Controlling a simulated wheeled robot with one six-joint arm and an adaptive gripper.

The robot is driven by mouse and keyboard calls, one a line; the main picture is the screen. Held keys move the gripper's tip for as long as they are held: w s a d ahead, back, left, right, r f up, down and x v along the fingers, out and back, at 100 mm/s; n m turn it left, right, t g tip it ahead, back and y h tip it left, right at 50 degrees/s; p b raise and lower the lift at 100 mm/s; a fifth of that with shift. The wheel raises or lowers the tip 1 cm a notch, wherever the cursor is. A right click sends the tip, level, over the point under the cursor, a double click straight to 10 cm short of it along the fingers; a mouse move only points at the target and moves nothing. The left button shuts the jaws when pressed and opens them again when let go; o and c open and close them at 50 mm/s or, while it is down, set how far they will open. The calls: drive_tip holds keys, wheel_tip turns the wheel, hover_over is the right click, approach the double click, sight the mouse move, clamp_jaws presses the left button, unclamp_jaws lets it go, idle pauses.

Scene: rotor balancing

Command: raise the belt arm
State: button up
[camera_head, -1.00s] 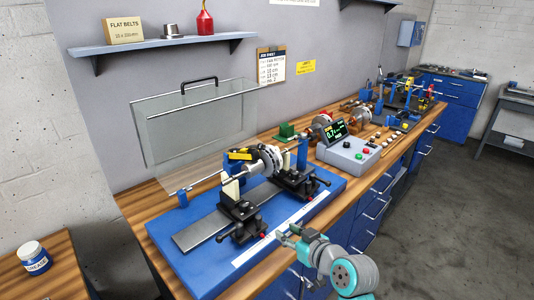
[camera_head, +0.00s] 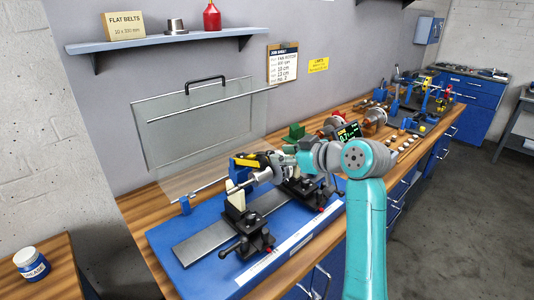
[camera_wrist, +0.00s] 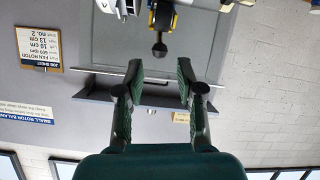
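The belt arm, a yellow and black piece (camera_head: 248,160), sits by the rotor on the balancing machine (camera_head: 190,250) in the head view. In the wrist view the belt arm (camera_wrist: 160,20) shows at the top, with a dark round knob (camera_wrist: 159,48) on its end. My gripper (camera_wrist: 160,68) is open and empty. Its two fingers point toward the knob, which lies just beyond and midway between the fingertips; they look apart from it.
The clear guard panel (camera_head: 195,125) with a black handle stands behind the machine. Bearing stands with black clamps (camera_head: 248,240) rise from the blue base. A grease jar (camera_head: 31,262) stands on the left table.

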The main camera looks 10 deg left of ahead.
sight(266, 154)
drive_tip(key=x, duration=0.7)
drive_tip(key=shift+w+a+f, duration=0.15)
drive_tip(key=shift+w+a, duration=0.05)
drive_tip(key=shift+a, duration=0.1)
clamp_jaws()
